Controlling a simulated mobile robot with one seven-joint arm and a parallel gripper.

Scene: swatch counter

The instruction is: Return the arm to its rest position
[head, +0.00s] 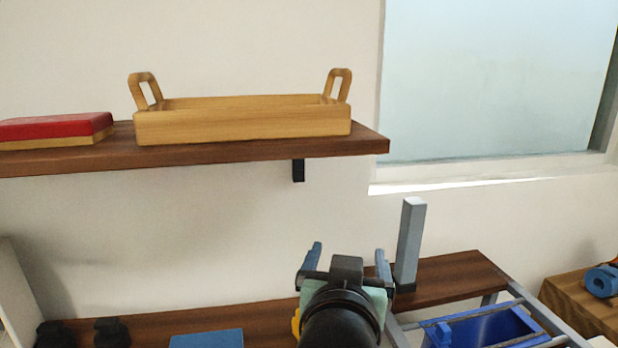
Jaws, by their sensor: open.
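My gripper (348,253) is in the lower middle of the head view, above the brown wooden counter (452,277). Its two blue-grey fingers stand wide apart and point away from me. I see nothing held between them. My black wrist hides part of the counter and most of a small yellow thing at its left side.
A wooden tray (243,126) with two handles and a red-topped box (55,127) sit on the wall shelf (364,143). A grey post (409,243) stands close right of my gripper. A blue bin (486,330) and a blue block (206,339) are lower down.

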